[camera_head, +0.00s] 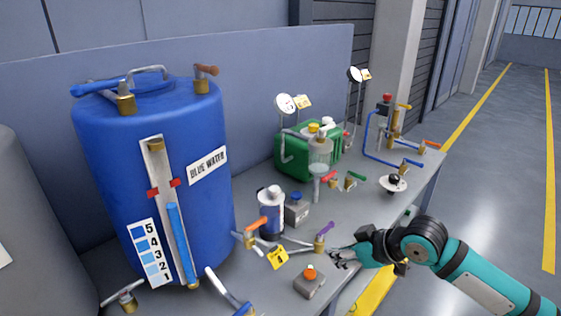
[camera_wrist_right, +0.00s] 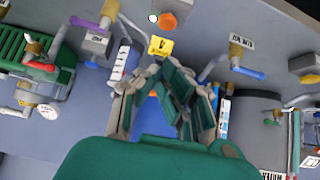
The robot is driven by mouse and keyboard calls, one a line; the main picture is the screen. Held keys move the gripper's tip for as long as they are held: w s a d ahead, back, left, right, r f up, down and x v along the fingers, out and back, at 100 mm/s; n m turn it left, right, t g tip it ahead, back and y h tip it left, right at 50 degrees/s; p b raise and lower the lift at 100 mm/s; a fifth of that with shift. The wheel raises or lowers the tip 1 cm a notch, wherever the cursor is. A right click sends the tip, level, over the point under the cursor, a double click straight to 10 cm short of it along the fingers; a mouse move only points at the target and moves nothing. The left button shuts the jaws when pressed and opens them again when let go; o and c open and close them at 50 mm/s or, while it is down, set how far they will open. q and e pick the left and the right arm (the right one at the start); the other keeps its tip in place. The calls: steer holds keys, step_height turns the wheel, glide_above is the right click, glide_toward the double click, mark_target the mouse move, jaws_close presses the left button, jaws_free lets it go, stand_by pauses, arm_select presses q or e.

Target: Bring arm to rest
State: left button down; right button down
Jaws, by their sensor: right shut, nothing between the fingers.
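My right gripper (camera_head: 343,257) hangs over the front edge of the bench, just right of a purple-handled valve (camera_head: 322,237). Its teal arm comes in from the lower right. In the right wrist view the gripper's fingers (camera_wrist_right: 168,82) point toward the bench, with nothing held between them. The purple-handled valve also shows in the right wrist view (camera_wrist_right: 88,22), at upper left. My left gripper is in neither view.
A blue water tank (camera_head: 150,130) fills the left of the bench. A button box (camera_head: 309,282) and a yellow tag (camera_head: 277,257) lie near the gripper. A green machine (camera_head: 300,152), gauges and valves stand farther back. Open floor (camera_head: 500,170) lies to the right.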

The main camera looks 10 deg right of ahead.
steer(key=s+a+f+m+g+h, duration=0.1)
steer(key=s+a+f, duration=0.6)
steer(key=s+f, duration=0.5)
steer(key=s+d+f+m+g+h, duration=0.1)
steer(key=s+d+f+m+h, duration=0.15)
steer(key=s, duration=0.55)
steer(key=s+d+f+m+g+h, duration=0.15)
steer(key=s+d, duration=0.25)
steer(key=s, duration=0.4)
step_height(320, 180, down, 28)
steer(key=s+g, duration=0.2)
steer(key=s+d+f, duration=0.2)
steer(key=s+f, duration=1.1)
steer(key=s, duration=0.2)
steer(key=shift+s+d+f+g+h, duration=0.25)
steer(key=shift+d+f+g+h, duration=0.05)
steer(key=shift+d+f+g, duration=0.1)
